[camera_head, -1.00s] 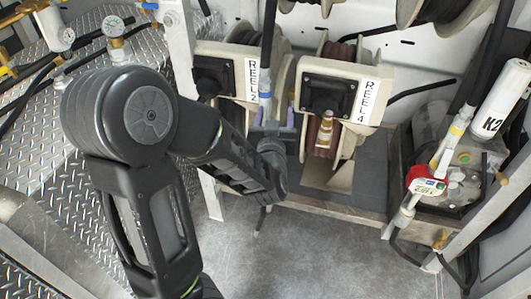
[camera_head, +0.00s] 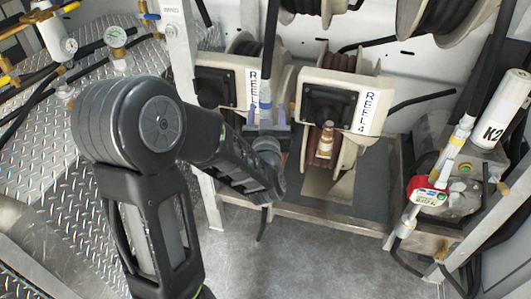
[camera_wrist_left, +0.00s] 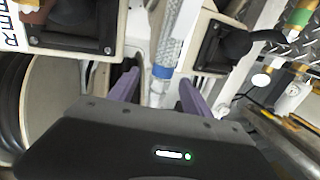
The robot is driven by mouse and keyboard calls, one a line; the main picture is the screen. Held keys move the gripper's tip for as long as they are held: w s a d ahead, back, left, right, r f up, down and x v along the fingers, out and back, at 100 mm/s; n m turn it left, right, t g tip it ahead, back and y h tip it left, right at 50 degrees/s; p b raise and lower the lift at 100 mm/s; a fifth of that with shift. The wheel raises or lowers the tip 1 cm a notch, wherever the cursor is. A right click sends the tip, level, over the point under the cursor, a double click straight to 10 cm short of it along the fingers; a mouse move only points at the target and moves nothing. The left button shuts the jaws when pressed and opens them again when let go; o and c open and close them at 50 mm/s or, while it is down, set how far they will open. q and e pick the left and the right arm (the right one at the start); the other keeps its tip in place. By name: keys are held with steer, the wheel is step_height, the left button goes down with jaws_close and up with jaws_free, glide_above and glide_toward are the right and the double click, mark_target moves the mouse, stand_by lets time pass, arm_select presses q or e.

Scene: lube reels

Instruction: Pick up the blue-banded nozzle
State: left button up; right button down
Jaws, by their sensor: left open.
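The blue-banded nozzle (camera_wrist_left: 162,71) hangs upright on a dark hose in front of the REEL 2 housing. It has a silvery braided upper part and a pale lower part. In the head view its blue band (camera_head: 265,105) shows just above my left gripper. My left gripper (camera_wrist_left: 160,84) is open, with one purple finger on each side of the nozzle. The nozzle stands between the fingers with visible gaps, apparently untouched. Its lower end is hidden behind the gripper body in the wrist view. My left gripper also shows in the head view (camera_head: 266,114). My right gripper is not in view.
The REEL 4 housing (camera_head: 335,98) stands to the right, with a brass-coloured fitting (camera_head: 325,140) in front of its reel.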

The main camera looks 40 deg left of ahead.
mark_target(265, 103)
arm_select(q)
steer(key=shift+x, duration=2.65)
steer(key=shift+s+a+r, duration=0.15)
steer(key=shift+a, duration=0.05)
jaws_close()
steer(key=shift+r+p, duration=0.1)
steer(key=shift+p, duration=0.2)
